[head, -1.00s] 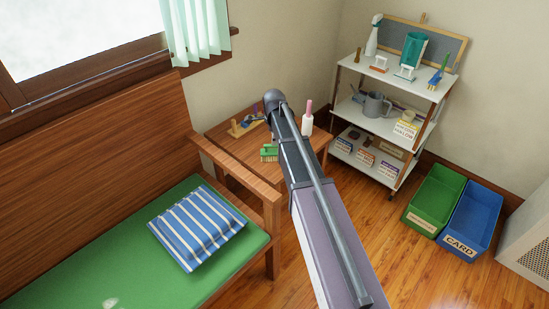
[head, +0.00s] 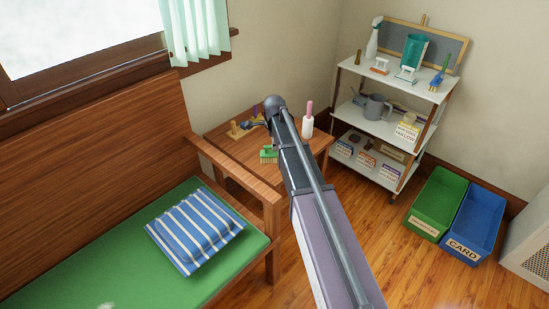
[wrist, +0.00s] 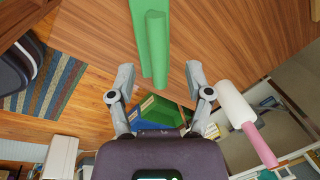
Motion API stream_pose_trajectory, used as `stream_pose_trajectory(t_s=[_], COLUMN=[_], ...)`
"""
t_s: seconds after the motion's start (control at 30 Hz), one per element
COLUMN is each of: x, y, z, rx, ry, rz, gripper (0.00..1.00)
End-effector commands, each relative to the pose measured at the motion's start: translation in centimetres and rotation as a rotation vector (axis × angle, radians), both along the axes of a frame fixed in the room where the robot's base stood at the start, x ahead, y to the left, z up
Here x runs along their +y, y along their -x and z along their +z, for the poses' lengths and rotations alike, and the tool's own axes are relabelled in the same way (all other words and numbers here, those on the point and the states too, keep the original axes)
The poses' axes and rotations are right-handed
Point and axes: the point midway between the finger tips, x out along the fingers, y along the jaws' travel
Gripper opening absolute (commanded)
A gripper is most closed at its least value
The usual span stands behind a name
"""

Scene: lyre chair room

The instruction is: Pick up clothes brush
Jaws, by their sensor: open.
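A green brush (head: 268,154) with pale bristles, likely the clothes brush, lies on the small wooden table (head: 238,155), just left of my arm in the head view. In the wrist view a long green piece (wrist: 152,45), which looks like this brush close up, lies above the table top and reaches out of the top edge. My gripper (wrist: 160,78) is open, with one finger on each side of the green piece's lower end. Nothing is held.
A white lint roller with pink handle (head: 307,121) stands on the table right of my arm; it also shows in the wrist view (wrist: 236,105). A wooden pegged block (head: 238,130) stands at the table's back. A bench armrest (head: 235,170) borders the table's left; a loaded shelf trolley (head: 385,125) stands right.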

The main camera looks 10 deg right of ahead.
Motion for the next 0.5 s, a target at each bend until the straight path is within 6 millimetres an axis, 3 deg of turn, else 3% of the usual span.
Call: stream_pose_trajectory(t_s=[0.2, 0.5], x=[-0.1, -0.2], y=[-0.3, -0.7], z=[-2.2, -3.5], rx=[0.0, 0.0], ry=[0.0, 0.0], rz=[0.0, 0.0], gripper=[0.65, 0.65])
